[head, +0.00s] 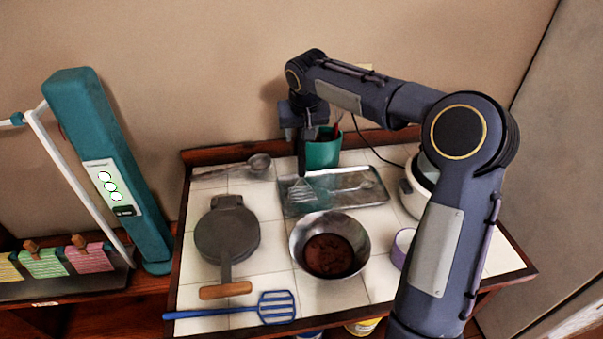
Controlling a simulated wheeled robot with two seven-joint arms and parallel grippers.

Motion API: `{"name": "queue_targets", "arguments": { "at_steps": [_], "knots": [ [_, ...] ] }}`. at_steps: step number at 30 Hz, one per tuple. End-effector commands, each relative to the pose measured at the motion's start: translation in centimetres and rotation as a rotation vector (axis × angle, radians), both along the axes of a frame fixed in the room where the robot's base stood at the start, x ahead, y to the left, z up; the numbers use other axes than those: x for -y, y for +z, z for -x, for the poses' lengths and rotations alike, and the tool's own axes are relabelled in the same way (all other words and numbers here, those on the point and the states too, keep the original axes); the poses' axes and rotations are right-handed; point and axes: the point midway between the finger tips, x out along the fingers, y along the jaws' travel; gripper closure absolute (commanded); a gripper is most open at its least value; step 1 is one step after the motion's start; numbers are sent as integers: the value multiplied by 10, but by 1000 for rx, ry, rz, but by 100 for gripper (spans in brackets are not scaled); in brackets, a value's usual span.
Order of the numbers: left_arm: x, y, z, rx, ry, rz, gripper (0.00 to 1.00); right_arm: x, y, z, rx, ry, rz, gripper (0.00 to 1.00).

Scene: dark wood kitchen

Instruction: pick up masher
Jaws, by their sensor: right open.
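A metal tray (336,199) lies on the white-tiled counter. A pale utensil with a wire or slotted head (301,190), which looks like the masher, lies at the tray's left side. Its handle is hard to make out. My right gripper (301,160) comes in from the right and points down over the back left of the tray, just above and behind this utensil. It is open and holds nothing that I can see. Whether its fingertips touch the utensil, I cannot tell. My left gripper does not show.
A green utensil pot (322,152) stands close behind the gripper. A ladle (258,164), waffle iron (227,236), steel bowl (351,231) with brown contents, blue slotted turner (277,307) and white cooker (412,197) surround the tray. A teal post (105,165) stands left.

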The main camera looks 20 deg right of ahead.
Motion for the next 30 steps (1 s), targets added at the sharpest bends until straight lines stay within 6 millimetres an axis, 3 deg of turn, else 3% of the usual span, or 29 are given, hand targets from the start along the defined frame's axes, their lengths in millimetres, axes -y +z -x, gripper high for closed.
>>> {"name": "queue_targets", "arguments": {
  "at_steps": [4,15,25,30],
  "knots": [
    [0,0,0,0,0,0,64,0,0,0,0,0,0,55],
    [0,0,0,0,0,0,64,0,0,0,0,0,0,100],
    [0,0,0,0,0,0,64,0,4,0,2,0,1,100],
    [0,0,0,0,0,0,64,0,20,-1,4,-1,0,100]
  ]
}}
